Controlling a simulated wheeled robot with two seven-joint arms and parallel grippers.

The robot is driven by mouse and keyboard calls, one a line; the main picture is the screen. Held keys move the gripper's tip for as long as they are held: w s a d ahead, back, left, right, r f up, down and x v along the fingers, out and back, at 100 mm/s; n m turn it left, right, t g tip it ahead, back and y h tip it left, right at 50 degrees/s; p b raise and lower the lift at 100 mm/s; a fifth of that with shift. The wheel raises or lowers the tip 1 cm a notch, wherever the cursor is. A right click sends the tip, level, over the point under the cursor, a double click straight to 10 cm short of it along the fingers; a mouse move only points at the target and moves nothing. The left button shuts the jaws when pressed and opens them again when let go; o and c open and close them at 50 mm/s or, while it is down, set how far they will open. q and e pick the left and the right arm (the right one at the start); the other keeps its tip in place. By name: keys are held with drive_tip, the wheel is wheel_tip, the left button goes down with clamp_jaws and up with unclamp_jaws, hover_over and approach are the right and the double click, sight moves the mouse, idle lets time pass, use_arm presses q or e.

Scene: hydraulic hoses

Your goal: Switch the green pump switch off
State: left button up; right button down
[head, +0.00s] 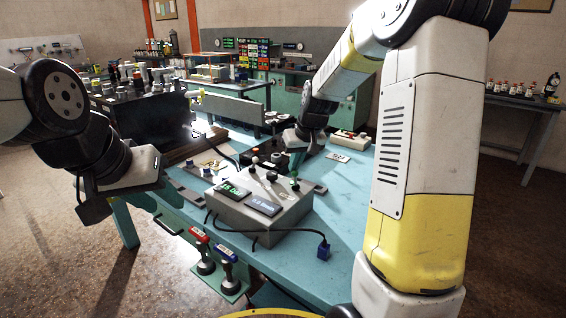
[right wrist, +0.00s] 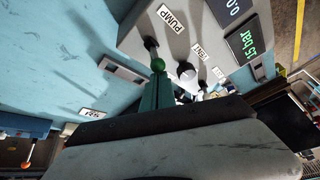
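The grey control box (head: 236,212) stands on the blue bench. Its green-balled pump switch (head: 295,184) is at the box's right side. In the right wrist view the green ball (right wrist: 157,64) sits on a dark stem beside the PUMP label (right wrist: 172,20). My right gripper (head: 298,150) is just behind the box in the head view. In the right wrist view its narrow greenish fingers (right wrist: 156,88) appear together, with their tips at the ball; contact is unclear. My left gripper (head: 94,207) hangs empty left of the bench, its finger gap unclear.
Other knobs on the box, white (head: 255,160) and black (head: 271,176), stand near the green one. A cable with a blue plug (head: 323,251) lies in front. Red and blue levers (head: 226,252) stand at the bench's front edge.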

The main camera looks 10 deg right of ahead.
drive_tip(key=shift+s+d, duration=0.55)
drive_tip(key=shift+s, duration=0.1)
drive_tip(key=shift+w+a, duration=0.15)
drive_tip(key=shift+w+a+f, duration=0.35)
drive_tip(key=shift+w, duration=0.05)
drive_tip(key=v, duration=0.8)
